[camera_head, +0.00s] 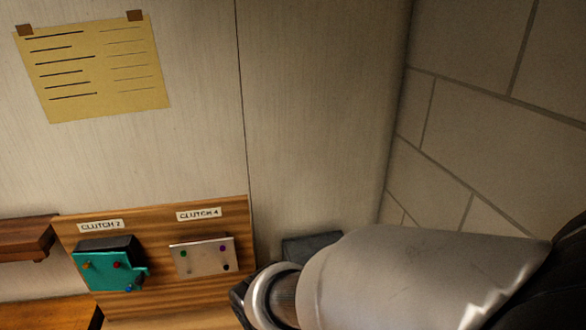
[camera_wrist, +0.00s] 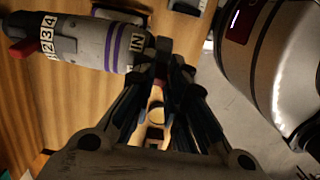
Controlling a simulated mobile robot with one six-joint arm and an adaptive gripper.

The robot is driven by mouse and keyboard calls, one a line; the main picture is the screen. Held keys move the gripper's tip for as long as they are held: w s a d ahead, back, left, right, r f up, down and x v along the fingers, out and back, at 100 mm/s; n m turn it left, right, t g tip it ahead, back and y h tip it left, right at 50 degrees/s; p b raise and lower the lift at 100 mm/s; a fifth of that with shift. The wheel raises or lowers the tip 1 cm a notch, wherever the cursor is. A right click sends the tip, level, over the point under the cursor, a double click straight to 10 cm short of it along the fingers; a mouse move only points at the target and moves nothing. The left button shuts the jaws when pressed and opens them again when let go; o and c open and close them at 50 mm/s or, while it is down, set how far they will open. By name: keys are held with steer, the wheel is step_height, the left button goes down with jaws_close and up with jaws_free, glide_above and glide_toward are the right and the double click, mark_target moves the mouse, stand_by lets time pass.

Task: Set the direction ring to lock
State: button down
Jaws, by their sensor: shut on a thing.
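A grey hand tool (camera_wrist: 90,42) with purple stripes lies across the upper left of the wrist view. At its left end it has a white band numbered 1 to 4 and a red part. At its right end is the direction ring (camera_wrist: 138,46), with the letters IN showing. My gripper (camera_wrist: 163,58) has its dark fingertips at this right end, shut on the ring. The fingertips partly cover the ring, so no other marking on it can be read. In the head view, the tool is not visible and my arm fills the lower right.
A wooden board (camera_head: 160,220) holds a teal block (camera_head: 105,272) labelled CLUTCH 2 and a pale plate (camera_head: 205,257) labelled CLUTCH 4. A yellow paper (camera_head: 90,70) hangs on the wall.

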steer(key=shift+w+d+g+y, duration=0.15)
steer(key=shift+d+y, duration=0.2)
steer(key=shift+y, duration=0.3)
steer(key=shift+d+g+y, duration=0.15)
steer(key=shift+d+y, duration=0.2)
steer(key=shift+y, duration=0.3)
steer(key=c, duration=1.6)
jaws_free()
steer(key=shift+r, duration=0.1)
step_height(320, 180, up, 12)
steer(key=d, duration=0.1)
steer(key=shift+w+d, duration=0.2)
steer(key=shift+d, duration=0.1)
